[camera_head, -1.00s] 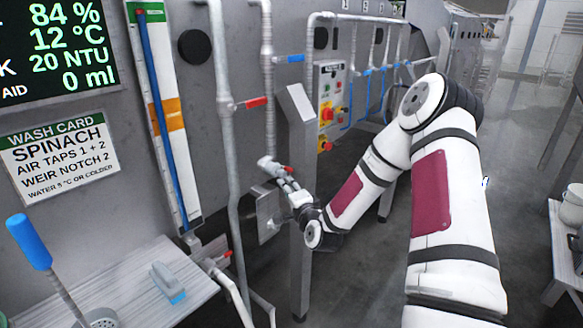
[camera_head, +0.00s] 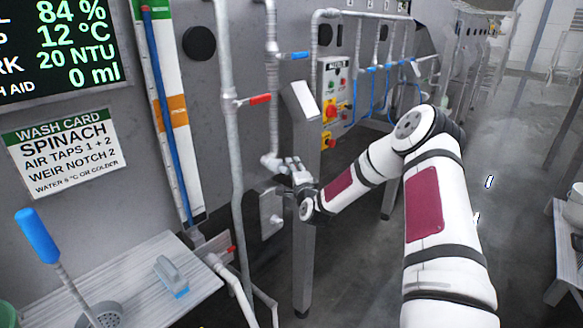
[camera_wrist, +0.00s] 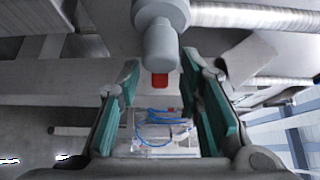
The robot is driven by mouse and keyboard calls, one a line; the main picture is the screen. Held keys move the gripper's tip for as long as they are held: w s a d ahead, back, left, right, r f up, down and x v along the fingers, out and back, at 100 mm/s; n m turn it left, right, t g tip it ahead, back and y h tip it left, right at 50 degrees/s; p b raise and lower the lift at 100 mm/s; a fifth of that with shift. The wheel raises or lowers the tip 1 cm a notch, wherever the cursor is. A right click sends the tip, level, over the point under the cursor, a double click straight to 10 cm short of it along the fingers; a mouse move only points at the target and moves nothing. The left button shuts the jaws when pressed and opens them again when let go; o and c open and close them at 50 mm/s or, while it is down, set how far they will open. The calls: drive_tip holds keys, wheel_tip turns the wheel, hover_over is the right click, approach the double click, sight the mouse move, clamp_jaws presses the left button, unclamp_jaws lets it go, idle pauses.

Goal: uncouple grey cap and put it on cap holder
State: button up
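A grey cylindrical end piece, which looks like the grey cap (camera_wrist: 161,47), sits on a wider grey collar in the wrist view, at the pipe end. A small red part (camera_wrist: 160,81) shows just past it. My gripper (camera_wrist: 160,68) is open, its teal-padded fingers on either side of the cap, with gaps visible. In the head view my gripper (camera_head: 292,167) is beside the pipe's lower end (camera_head: 270,162); the cap cannot be made out there. A small grey plate with a stub (camera_head: 272,214) stands below the gripper; I cannot tell whether it is the cap holder.

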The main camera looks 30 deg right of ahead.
drive_tip(key=shift+x, duration=1.2)
clamp_jaws()
